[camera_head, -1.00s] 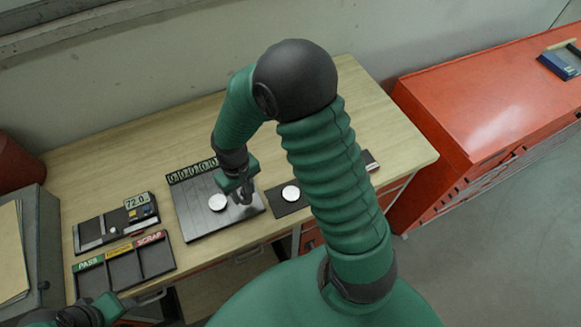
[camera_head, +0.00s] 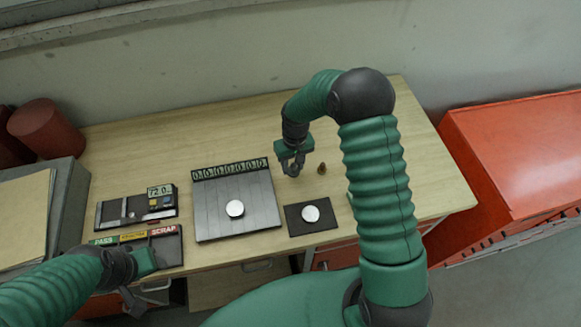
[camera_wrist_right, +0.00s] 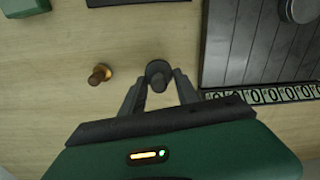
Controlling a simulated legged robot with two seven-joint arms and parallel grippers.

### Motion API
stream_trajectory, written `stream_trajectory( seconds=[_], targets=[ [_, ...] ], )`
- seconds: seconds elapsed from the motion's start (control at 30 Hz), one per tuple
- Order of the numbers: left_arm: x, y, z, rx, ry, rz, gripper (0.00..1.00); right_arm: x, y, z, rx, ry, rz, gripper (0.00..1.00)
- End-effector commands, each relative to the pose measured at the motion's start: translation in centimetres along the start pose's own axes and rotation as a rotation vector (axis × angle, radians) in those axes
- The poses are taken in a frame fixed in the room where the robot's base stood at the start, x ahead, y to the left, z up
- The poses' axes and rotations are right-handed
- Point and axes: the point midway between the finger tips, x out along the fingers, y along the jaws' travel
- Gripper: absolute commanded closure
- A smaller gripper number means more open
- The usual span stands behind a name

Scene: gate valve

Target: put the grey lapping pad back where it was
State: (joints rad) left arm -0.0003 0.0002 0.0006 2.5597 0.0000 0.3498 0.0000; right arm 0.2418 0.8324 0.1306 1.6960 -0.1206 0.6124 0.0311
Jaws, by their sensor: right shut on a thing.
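The grey lapping pad (camera_wrist_right: 158,75) is a small round grey piece with a knob, between the fingers of my right gripper (camera_wrist_right: 158,92) in the wrist view. In the head view my right gripper (camera_head: 292,168) is over bare bench, right of the dark slatted plate (camera_head: 207,215) and behind the small dark mat. I cannot tell whether the pad touches the bench. A brown, brass-like pad (camera_head: 322,168) stands apart to its right; it also shows in the wrist view (camera_wrist_right: 98,75). My left gripper (camera_head: 133,298) is at the bench's front left; its jaws are unclear.
A silver disc (camera_head: 235,209) sits on the slatted plate, and another (camera_head: 311,213) on the dark mat (camera_head: 293,226). A number strip (camera_head: 229,169) runs along the plate's back. A gauge tray (camera_head: 136,209) and sorting tray (camera_head: 168,247) lie left. The back of the bench is clear.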

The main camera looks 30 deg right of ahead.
Motion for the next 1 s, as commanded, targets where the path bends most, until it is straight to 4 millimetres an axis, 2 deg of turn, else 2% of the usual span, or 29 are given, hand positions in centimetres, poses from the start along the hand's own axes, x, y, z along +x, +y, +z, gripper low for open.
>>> stream_trajectory(
  seconds=[0.1,0.23,0.37,0.6,0.63,0.8,1.0],
  targets=[
    [-1.3,0.0,-0.3,0.000,0.000,0.000,0.50,1.4,-0.7,0.1,-0.004,-0.007,0.004,1.00],
    [-1.7,0.0,-0.4,0.000,0.000,0.000,0.50,3.0,-1.3,0.0,-0.005,-0.001,0.011,1.00],
    [-1.5,0.0,-0.3,-0.001,0.000,0.000,0.50,3.1,-1.5,-0.1,-0.005,0.000,0.013,1.00],
    [-1.0,-0.1,-0.2,-0.001,-0.001,0.000,0.50,3.9,-0.6,-0.1,-0.003,0.000,0.004,1.00],
    [-1.0,0.0,-0.2,-0.001,-0.001,0.000,0.50,3.9,-0.4,-0.1,-0.003,-0.001,0.003,0.61],
    [-1.1,0.0,-0.2,0.000,0.000,0.000,0.50,3.9,0.0,0.0,-0.001,-0.001,0.002,0.41],
    [-1.1,0.0,-0.2,0.000,0.000,0.000,0.50,4.0,-0.3,0.0,-0.001,-0.005,0.010,0.41]
  ],
)
